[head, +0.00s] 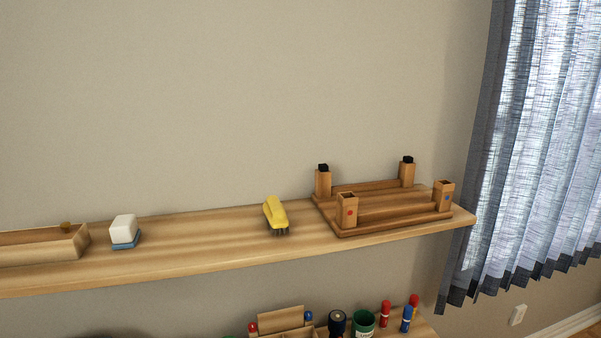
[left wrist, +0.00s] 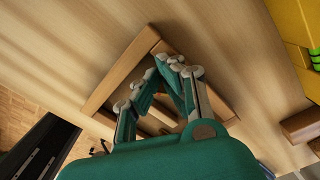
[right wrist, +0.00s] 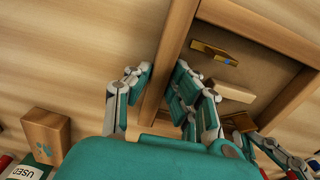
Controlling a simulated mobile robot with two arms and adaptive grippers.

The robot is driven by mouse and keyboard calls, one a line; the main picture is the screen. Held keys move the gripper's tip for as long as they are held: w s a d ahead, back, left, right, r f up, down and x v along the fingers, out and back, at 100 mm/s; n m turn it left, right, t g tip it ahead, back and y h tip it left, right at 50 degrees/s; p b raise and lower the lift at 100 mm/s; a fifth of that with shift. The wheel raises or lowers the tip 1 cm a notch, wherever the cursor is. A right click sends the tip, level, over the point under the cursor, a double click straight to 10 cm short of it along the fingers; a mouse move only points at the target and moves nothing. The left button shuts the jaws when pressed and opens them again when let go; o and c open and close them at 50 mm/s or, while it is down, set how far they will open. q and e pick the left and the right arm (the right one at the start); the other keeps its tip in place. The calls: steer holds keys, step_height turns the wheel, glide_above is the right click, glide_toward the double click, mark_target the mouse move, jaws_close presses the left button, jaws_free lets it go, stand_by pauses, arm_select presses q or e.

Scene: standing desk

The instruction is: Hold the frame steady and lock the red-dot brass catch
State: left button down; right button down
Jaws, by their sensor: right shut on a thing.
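A wooden frame (right wrist: 260,25) lies on a wooden surface in the right wrist view. Inside it are a brass catch (right wrist: 213,53) with a blue dot and a pale wooden bar (right wrist: 228,90). My right gripper (right wrist: 160,78) straddles one side of the frame and is shut on it. My left gripper (left wrist: 171,64) is above the frame in the left wrist view, its fingertips close together with nothing clearly held; it covers much of the inside. Part of it shows in the right wrist view (right wrist: 272,148). I cannot make out a red-dot catch. Neither gripper shows in the head view.
The shelf (head: 200,235) holds a rack of wooden posts (head: 347,211), a yellow brush (head: 275,213) and a white block (head: 123,229). Below are a green cup (head: 364,323) and markers (head: 385,313). A wooden block (right wrist: 47,130) stands left of the frame.

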arm_select(q)
steer(key=shift+s+d, duration=0.25)
steer(key=shift+s+a+f, duration=0.1)
steer(key=shift+s, duration=0.55)
stand_by(0.5)
steer(key=shift+a, duration=0.45)
step_height(320, 180, up, 6)
steer(key=shift+w, duration=0.2)
stand_by(0.3)
